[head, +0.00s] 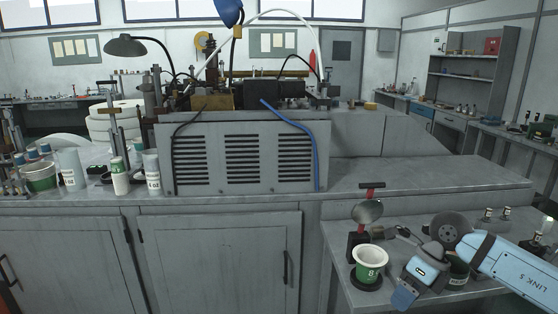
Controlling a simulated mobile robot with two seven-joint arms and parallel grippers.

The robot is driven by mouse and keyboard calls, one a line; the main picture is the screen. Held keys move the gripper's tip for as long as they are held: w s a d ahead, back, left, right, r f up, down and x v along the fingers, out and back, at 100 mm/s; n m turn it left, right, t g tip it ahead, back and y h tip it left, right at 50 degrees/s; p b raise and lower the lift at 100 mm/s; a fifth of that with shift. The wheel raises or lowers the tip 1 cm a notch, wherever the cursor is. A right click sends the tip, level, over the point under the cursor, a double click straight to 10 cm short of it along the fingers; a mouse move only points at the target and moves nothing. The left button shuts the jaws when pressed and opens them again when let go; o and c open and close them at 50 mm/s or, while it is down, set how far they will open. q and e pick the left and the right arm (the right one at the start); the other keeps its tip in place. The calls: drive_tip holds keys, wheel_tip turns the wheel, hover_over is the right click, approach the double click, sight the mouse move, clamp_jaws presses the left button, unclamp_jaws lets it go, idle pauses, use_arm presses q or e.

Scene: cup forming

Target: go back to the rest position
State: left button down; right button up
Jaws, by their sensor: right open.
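My right arm comes in from the right side of the head view, over the low side table (480,232). My right gripper (406,294) is open and points down and to the left, near the table's front edge. Its far finger is hard to make out. A green and white paper cup (369,269) marked 8 stands upright on a round black base, just left of the gripper and apart from it. A dark container with a label (458,274) is partly hidden behind my right wrist. My left gripper is not in view.
A red-handled tool post with a round metal disc (367,211) rises behind the cup. A grey vented machine (245,157) stands on the main bench. Tubs and cups (40,177) crowd the bench's left end. The bench top right of the machine (420,173) is clear.

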drive_tip(key=s+a+f+m+t+y, duration=0.1)
drive_tip(key=s+a+m+y, duration=0.25)
drive_tip(key=a+y, duration=0.45)
drive_tip(key=s+a+m+y, duration=0.3)
drive_tip(key=s+a+y, duration=0.25)
drive_tip(key=a, duration=0.45)
drive_tip(key=s+d+f+m+t+h, duration=0.4)
drive_tip(key=f+m, duration=0.4)
drive_tip(key=m, duration=0.4)
drive_tip(key=s+d+f+m+t+h, duration=0.3)
drive_tip(key=s+f+m+h, duration=0.25)
drive_tip(key=f+m, duration=0.4)
drive_tip(key=s+d+f+m+t+h, duration=0.35)
drive_tip(key=f+m+h, duration=0.2)
drive_tip(key=m, duration=0.85)
use_arm(q)
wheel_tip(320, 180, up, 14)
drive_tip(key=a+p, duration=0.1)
drive_tip(key=p, duration=1.6)
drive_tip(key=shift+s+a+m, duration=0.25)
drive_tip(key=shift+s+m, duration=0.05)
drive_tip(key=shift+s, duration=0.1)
use_arm(e)
wheel_tip(320, 180, up, 13)
drive_tip(key=s, duration=0.2)
drive_tip(key=shift+s+d+n, duration=0.2)
drive_tip(key=shift+d+n, duration=0.05)
drive_tip(key=shift+n, duration=0.05)
